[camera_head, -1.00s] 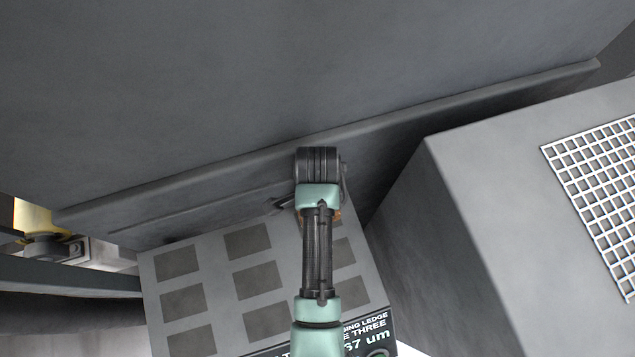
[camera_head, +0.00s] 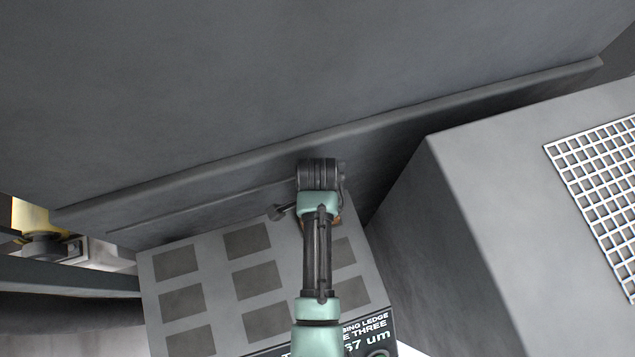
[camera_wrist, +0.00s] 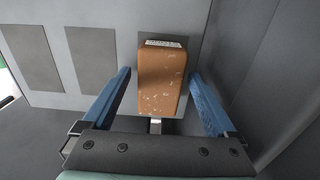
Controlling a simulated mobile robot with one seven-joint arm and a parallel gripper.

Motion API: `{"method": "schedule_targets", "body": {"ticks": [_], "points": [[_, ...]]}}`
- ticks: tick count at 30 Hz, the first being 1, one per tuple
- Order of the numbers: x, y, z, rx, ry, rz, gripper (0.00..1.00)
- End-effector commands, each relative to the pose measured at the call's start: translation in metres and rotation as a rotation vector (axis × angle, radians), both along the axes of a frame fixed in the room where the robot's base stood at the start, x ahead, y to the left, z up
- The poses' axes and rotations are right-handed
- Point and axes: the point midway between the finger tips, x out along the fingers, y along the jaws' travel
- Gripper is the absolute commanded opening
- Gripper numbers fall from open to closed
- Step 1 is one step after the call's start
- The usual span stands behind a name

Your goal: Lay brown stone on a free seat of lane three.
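The brown stone (camera_wrist: 161,92) is a rounded orange-brown block with pale flecks and a small white label at its far end. In the wrist view it lies between the two blue fingers of my gripper (camera_wrist: 161,73), with a gap on each side, so the gripper is open around it. Its far end overlaps a dark seat square (camera_wrist: 184,42); I cannot tell whether it touches the ledge. The lane three ledge (camera_head: 213,268) is a light grey plate with rows of dark square seats. In the head view my arm hides some right-hand seats and nearly all of the stone.
A tall dark grey wall (camera_head: 250,90) rises behind the ledge. A large grey block (camera_head: 470,200) with a white wire grid (camera_head: 598,185) stands at the right. Several visible seats, such as the left one (camera_head: 176,263), are empty.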

Motion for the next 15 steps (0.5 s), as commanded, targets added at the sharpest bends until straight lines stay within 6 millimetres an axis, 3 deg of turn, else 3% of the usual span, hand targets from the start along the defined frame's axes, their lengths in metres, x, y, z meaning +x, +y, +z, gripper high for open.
{"method": "schedule_targets", "body": {"ticks": [8, 15], "points": [[0.001, 0.0, 0.007, 0.0, -0.002, 0.0, 0.92], [0.002, 0.0, 0.051, 0.001, -0.005, 0.0, 0.92]]}}
